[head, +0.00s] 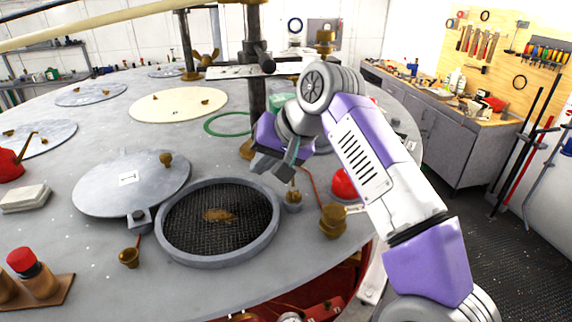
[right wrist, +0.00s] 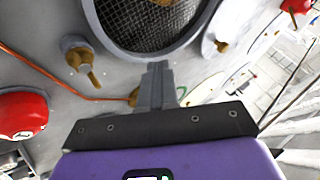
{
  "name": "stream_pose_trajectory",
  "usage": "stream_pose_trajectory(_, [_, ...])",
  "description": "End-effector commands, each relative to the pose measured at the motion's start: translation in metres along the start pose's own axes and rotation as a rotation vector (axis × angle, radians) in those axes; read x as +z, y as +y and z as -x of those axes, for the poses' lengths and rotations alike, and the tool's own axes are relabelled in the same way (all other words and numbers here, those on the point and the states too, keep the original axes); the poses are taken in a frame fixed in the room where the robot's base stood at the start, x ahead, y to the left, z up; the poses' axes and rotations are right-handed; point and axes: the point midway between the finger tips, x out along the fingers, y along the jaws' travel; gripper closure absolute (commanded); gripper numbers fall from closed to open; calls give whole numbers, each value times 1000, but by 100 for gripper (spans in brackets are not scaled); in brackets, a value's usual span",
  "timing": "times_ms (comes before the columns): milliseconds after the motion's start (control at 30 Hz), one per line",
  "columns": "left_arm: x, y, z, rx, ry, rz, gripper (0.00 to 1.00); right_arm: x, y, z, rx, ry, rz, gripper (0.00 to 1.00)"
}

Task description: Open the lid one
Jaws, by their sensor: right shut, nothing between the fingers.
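The round grey lid (head: 110,193) with a white label lies swung aside on the deck in the head view, left of a round opening. The label's mark looks like a 1. A small hinge block (head: 139,219) sits between lid and opening. The opening's raised grey rim (head: 168,251) surrounds dark mesh with a brown patch on it; it also shows in the right wrist view (right wrist: 196,30). My right gripper (head: 262,166) is shut and empty, above the deck just beyond the opening's upper right edge, apart from the lid. My left gripper is out of view.
A dark post (head: 257,95) rises behind my right gripper. Brass fittings (head: 332,220) and a red dome (head: 344,184) stand right of the opening. A red-capped fitting (head: 22,261) is at the lower left. Other round lids (head: 178,104) lie farther back.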

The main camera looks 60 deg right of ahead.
Motion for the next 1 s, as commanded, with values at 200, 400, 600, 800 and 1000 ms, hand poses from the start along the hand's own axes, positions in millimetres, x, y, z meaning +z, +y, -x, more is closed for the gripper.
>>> stream_pose_trajectory(200, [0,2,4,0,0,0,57,-4,7,-5,0,-36,198,100])
stream_pose_trajectory(400, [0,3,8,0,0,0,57,-6,13,-9,-10,-63,382,100])
stream_pose_trajectory(600, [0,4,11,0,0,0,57,-9,19,-12,-27,-90,567,100])
stream_pose_trajectory(800, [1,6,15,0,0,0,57,-12,25,-16,-51,-111,752,100])
stream_pose_trajectory(1000, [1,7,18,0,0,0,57,-14,31,-18,-80,-126,934,100])
